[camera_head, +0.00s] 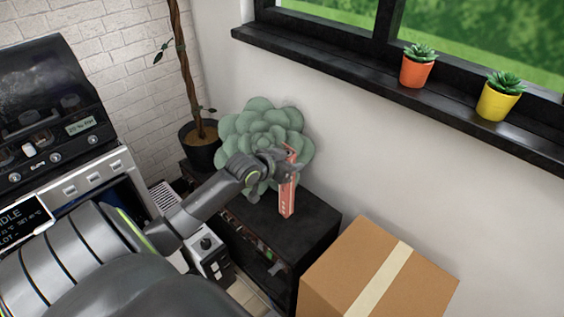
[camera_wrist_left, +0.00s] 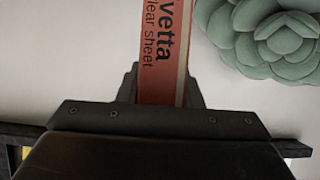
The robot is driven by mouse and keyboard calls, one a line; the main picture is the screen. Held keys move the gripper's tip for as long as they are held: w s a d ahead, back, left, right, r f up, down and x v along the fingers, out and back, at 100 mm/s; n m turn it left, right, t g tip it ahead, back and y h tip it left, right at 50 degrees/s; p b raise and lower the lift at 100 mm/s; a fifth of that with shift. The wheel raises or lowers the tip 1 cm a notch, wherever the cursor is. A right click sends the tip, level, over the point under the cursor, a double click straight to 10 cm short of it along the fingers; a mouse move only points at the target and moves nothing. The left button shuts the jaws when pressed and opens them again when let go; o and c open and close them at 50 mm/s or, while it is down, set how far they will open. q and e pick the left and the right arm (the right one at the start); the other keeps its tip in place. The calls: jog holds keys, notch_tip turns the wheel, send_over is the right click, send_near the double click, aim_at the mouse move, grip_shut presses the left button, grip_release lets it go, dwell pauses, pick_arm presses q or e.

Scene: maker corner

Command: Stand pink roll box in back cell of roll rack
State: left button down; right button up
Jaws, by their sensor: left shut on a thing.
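The pink roll box (camera_head: 287,193) is a long, narrow salmon-coloured box. My left gripper (camera_head: 284,162) is shut on its upper part and holds it roughly upright, in front of the white wall and over the black cabinet's top in the head view. Whether its lower end touches the cabinet I cannot tell. In the left wrist view the box (camera_wrist_left: 163,55) stands between the fingers, with dark print reading "vetta" and "clear sheet". I cannot make out the roll rack or its back cell in either view. My right gripper is not in view.
A black cabinet (camera_head: 317,222) stands against the wall. A large green succulent (camera_head: 262,120) is close behind the gripper, and a potted trunk plant (camera_head: 203,150) stands further left. A cardboard box (camera_head: 345,275) is at the lower right. A machine (camera_head: 95,180) stands at the left.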

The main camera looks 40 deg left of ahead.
aim_at(287, 186)
pick_arm(q)
jog(key=shift+f, duration=2.4)
jog(key=shift+f+b, duration=0.1)
jog(key=shift+b, duration=0.2)
jog(key=c, duration=1)
grip_release()
